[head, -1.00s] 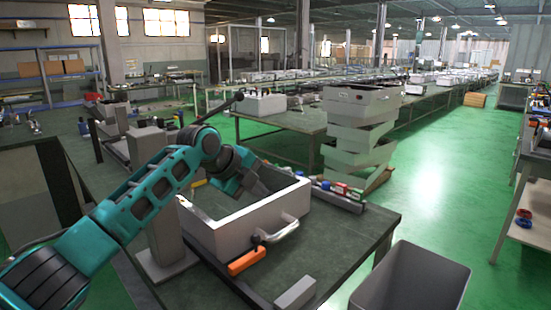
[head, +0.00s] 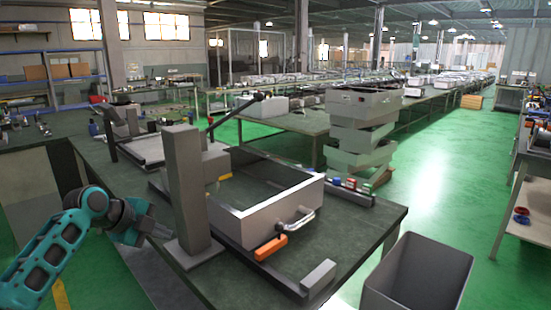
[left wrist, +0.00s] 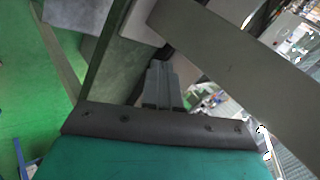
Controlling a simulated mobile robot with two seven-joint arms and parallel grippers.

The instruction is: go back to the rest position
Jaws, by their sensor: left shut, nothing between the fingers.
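My left gripper (head: 160,229) is at the lower left in the head view, beside the near left edge of the workbench (head: 345,225). It is left of the grey upright post (head: 183,185) and apart from the grey box frame (head: 262,217) on the bench. In the left wrist view the fingers (left wrist: 162,82) are together with nothing between them. My right gripper is not in view.
The box frame has a metal handle (head: 297,221) and an orange block (head: 270,247) at its front. A grey bin (head: 415,275) stands at the lower right. Stacked grey crates (head: 360,130) stand behind the bench.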

